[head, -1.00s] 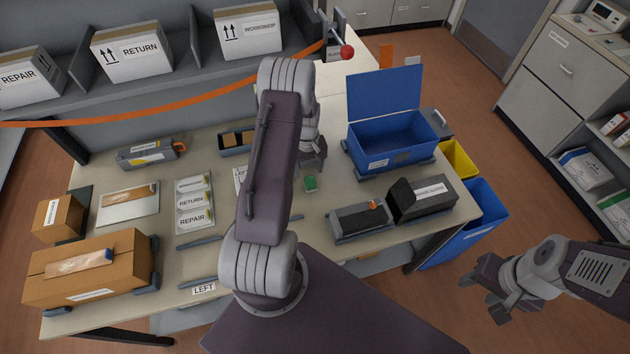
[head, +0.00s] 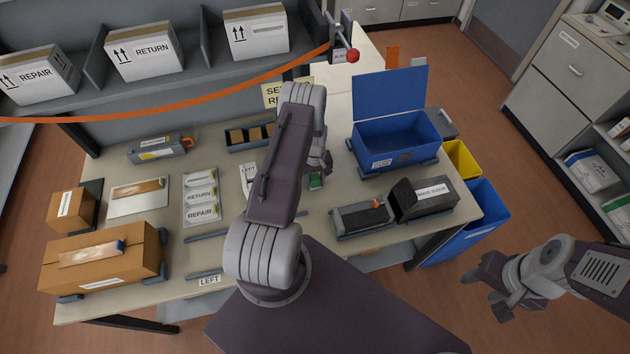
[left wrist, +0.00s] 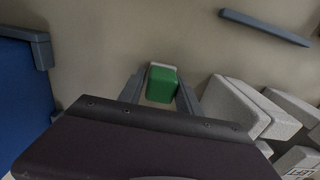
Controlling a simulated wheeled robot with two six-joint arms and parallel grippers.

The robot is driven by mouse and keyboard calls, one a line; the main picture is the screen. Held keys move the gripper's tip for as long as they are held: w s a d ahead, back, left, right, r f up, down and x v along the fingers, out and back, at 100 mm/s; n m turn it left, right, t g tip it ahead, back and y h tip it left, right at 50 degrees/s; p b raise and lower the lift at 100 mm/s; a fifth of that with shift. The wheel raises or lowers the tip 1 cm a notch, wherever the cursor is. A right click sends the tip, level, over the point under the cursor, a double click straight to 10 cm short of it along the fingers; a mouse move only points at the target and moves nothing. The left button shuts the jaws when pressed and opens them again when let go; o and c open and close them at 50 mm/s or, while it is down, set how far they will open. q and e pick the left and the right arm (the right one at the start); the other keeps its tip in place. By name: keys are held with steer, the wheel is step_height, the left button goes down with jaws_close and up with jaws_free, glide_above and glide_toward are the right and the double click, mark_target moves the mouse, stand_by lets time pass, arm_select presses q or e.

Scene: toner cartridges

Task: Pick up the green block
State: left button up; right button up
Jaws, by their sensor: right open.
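The green block (head: 316,181) lies on the table, partly hidden by my left arm in the head view. In the left wrist view the green block (left wrist: 162,86) shows between the two fingers, with a pale edge behind it. My left gripper (left wrist: 160,92) is open, with a finger on either side of the block and narrow gaps visible. In the head view my left gripper (head: 326,166) is mostly hidden behind its own arm, close to the block. My right gripper (head: 496,294) is open and empty, out over the floor at the right.
A blue open-lidded box (head: 392,138) stands right of the block. A dark tray (head: 358,219) and a black box (head: 424,199) stand at the front right. Label cards (head: 201,197) and cardboard boxes (head: 98,255) are on the left. An orange strap (head: 160,108) crosses the back.

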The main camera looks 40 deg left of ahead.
mark_target(315, 177)
arm_select(q)
jaws_close()
steer(key=shift+r, duration=0.1)
steer(key=shift+r, duration=0.35)
step_height(315, 177, up, 3)
steer(key=shift+a+f+b, duration=0.1)
steer(key=shift+b, duration=0.75)
steer(key=s+d+r+b, duration=0.2)
steer(key=s+d+r, duration=0.5)
steer(key=s+d, duration=0.1)
steer(key=shift+s+r, duration=0.2)
steer(key=shift+s, duration=0.1)
steer(key=shift+d, duration=0.1)
